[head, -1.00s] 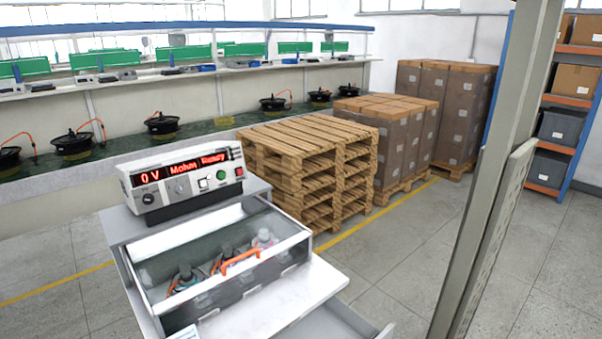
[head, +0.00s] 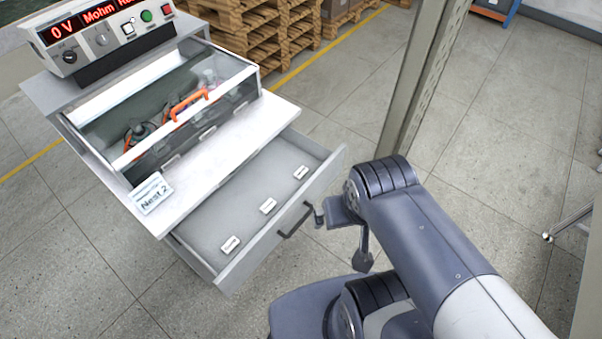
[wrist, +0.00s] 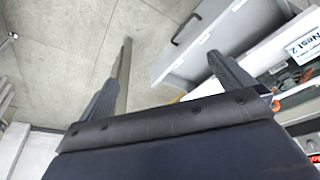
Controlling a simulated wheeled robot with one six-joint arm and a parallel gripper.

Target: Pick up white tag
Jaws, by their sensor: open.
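Three small white tags lie apart in the open grey drawer (head: 255,180): a near one (head: 230,244), a middle one (head: 268,206) and a far one (head: 301,173). The pictures do not show which one the task means. My gripper (head: 341,238) is open and empty, just right of the drawer's front and handle. In the wrist view my gripper (wrist: 170,55) has its two fingers wide apart, with the drawer front (wrist: 200,45) by the right finger.
A larger card reading "Nest 2" (head: 152,193) stands on the white worktop edge. A grey post (head: 420,80) rises behind my arm. Wooden pallets (head: 265,30) stand behind.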

